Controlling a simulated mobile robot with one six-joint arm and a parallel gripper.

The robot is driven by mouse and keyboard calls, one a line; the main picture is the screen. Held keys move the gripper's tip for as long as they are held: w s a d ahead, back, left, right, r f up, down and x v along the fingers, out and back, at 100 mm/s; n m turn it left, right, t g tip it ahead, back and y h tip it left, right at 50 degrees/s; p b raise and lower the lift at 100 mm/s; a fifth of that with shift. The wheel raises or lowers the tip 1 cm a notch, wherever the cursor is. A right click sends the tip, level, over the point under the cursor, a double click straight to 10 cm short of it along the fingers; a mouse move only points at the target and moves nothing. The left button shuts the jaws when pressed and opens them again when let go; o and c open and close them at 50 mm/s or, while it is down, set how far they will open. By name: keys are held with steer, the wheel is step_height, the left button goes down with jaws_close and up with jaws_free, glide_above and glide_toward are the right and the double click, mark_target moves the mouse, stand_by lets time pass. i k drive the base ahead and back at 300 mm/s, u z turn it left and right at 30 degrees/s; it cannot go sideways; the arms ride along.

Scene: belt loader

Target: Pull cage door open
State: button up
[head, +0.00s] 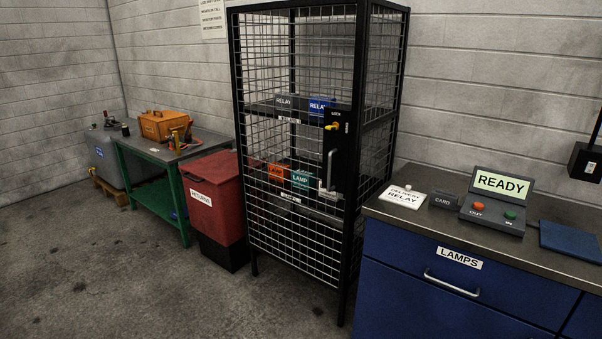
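A tall black wire-mesh cage (385,90) stands against the back wall in the head view. Its mesh door (285,225) faces me and looks closed in its frame. Boxes marked RELAY (321,106) sit on an upper shelf behind the mesh. Orange and teal LAMP boxes (300,179) sit on a lower shelf. My gripper is not in view.
A blue cabinet (400,258) with a LAMPS drawer stands right of the cage, bearing a READY console (495,205) and a RELAY card (402,198). A red returns bin (214,220) and green workbench (184,215) stand left. Floor (130,285) in front is clear.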

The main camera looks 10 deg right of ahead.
mark_target(340, 145)
steer(key=u, duration=0.2)
steer(key=i, duration=0.9)
steer(key=z, duration=1.45)
steer(key=k, duration=0.1)
steer(key=u, duration=3.35)
steer(key=k, duration=0.35)
steer(key=z, duration=0.1)
